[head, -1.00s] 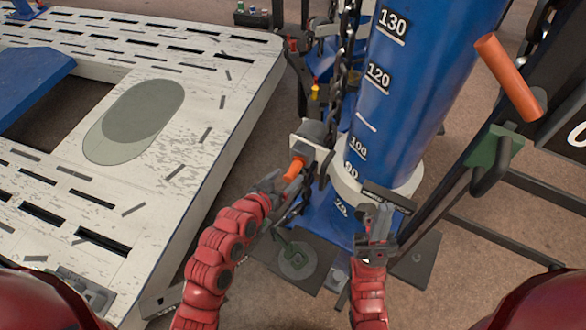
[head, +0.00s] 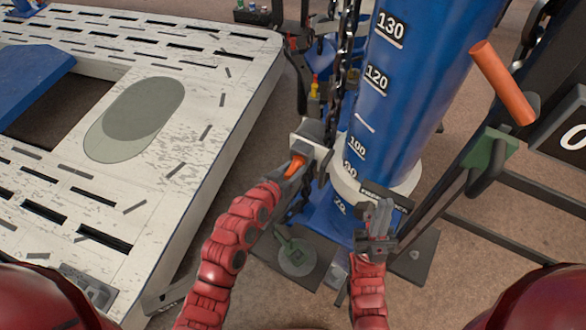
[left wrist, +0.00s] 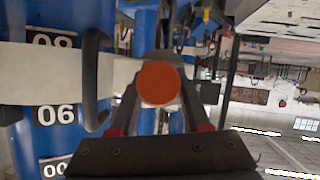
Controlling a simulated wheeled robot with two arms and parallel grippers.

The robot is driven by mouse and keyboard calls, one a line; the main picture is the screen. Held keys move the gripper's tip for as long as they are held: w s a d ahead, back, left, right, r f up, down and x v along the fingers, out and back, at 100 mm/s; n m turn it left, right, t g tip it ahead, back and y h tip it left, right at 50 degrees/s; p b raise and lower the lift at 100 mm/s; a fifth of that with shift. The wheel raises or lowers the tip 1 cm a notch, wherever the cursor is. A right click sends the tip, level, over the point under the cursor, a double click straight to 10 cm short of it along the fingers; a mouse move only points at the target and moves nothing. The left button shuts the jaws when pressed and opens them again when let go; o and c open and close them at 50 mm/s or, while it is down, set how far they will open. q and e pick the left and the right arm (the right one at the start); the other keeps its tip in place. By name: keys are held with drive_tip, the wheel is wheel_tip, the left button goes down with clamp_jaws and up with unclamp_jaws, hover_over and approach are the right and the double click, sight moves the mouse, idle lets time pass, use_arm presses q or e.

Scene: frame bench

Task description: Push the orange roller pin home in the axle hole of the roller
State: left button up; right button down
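The orange roller pin (head: 298,162) sits at the roller's pale block (head: 312,137) beside the blue column, with a short length standing out towards me. My left gripper (head: 291,172) is at the pin's near end, its fingers beside it. In the left wrist view the pin's round orange end (left wrist: 160,83) faces the camera between the two dark fingers (left wrist: 160,100). I cannot tell if they press on it. The axle hole is hidden. My right gripper (head: 378,212) is in front of the column's foot, holding nothing I can see; its finger gap is unclear.
The blue column (head: 400,95) with number marks and a hanging chain (head: 345,60) stand close behind the pin. The white slotted bench (head: 190,150) fills the left. An orange handle (head: 502,82) sticks out at the right. Dark base plates lie below.

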use_arm(q)
clamp_jaws()
idle(0.4)
drive_tip(key=shift+o, duration=1.7)
unclamp_jaws()
drive_tip(key=o, duration=0.5)
drive_tip(key=shift+w+d+f, duration=0.1)
drive_tip(key=shift+w, duration=0.1)
drive_tip(key=shift+s, duration=0.15)
